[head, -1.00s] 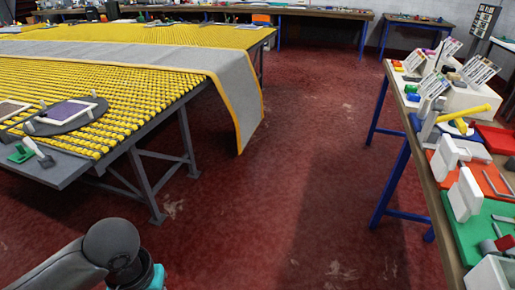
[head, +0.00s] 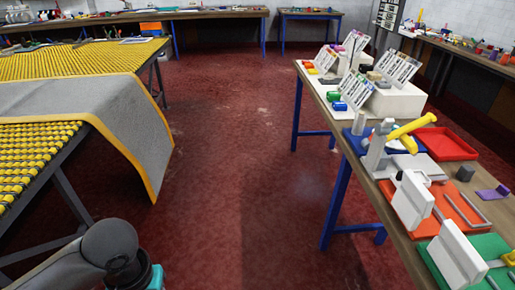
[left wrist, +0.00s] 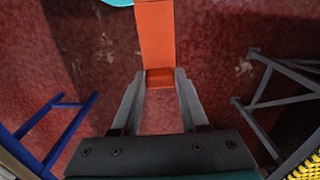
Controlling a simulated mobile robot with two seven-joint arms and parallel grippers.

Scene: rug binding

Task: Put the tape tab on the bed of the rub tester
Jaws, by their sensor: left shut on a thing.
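In the left wrist view my left gripper (left wrist: 163,76) is shut on a flat orange piece (left wrist: 155,35), which I take to be the tape tab. The piece runs from the fingertips towards the top of the picture, over the red floor. In the head view only my left arm shows, at the bottom left, far from the right-hand bench. That bench bears a device with a yellow handle (head: 408,130) on a blue base, and white upright blocks on an orange base (head: 459,205) and a green base (head: 430,262). I cannot tell which is the rub tester. My right gripper is not in view.
The wooden bench (head: 345,108) on blue legs also bears a red tray (head: 445,144), a purple piece (head: 493,194) and white sample stands. A yellow roller table (head: 30,160) with a grey rug (head: 85,110) stands left. Red floor between them is clear.

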